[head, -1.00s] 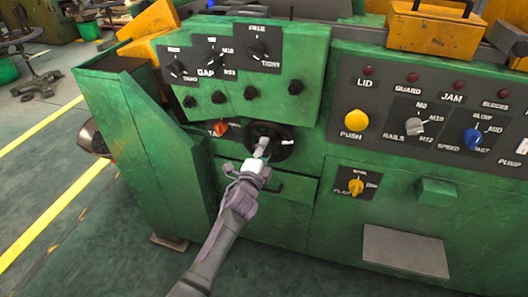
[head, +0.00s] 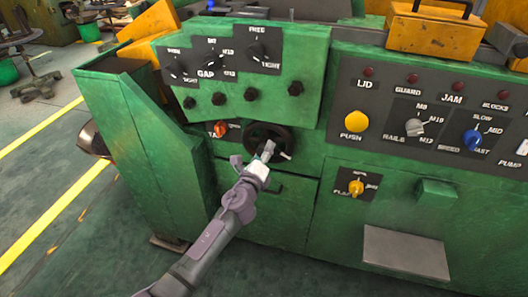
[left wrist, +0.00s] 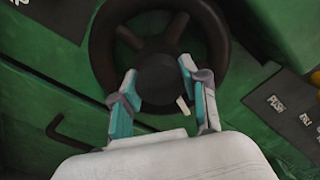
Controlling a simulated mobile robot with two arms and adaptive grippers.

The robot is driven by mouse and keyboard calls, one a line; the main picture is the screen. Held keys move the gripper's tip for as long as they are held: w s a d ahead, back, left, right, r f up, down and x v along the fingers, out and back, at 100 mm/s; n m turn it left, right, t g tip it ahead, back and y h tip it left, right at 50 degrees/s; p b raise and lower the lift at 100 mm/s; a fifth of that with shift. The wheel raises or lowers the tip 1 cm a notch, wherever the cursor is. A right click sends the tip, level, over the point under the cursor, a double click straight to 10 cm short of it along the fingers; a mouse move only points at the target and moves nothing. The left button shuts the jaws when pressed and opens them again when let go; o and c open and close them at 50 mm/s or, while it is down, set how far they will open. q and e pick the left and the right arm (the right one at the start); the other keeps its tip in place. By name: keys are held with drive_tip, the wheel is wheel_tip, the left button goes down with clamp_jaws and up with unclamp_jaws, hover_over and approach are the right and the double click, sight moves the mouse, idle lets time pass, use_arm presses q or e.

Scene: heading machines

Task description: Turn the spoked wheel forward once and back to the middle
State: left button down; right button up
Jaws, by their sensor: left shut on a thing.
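The spoked wheel (head: 284,135) is dark and round, mounted on the green machine front below the row of black knobs. In the left wrist view the wheel (left wrist: 160,75) fills the upper middle, with its spokes and round hub facing me. My left gripper (head: 267,152) reaches it from below. In the left wrist view its two teal-padded fingers (left wrist: 157,88) stand on either side of the hub, shut on the wheel. My right gripper is not in view.
An orange-red knob (head: 220,129) sits just left of the wheel. A dark bar handle (left wrist: 70,136) is low on the green panel. A yellow push button (head: 355,122) and labelled dials are to the right. The floor in front is clear.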

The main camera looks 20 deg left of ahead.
use_arm(q)
drive_tip(key=shift+m, duration=0.3)
drive_tip(key=c, duration=0.6)
unclamp_jaws()
drive_tip(key=s, duration=1.2)
drive_tip(key=shift+a, duration=0.15)
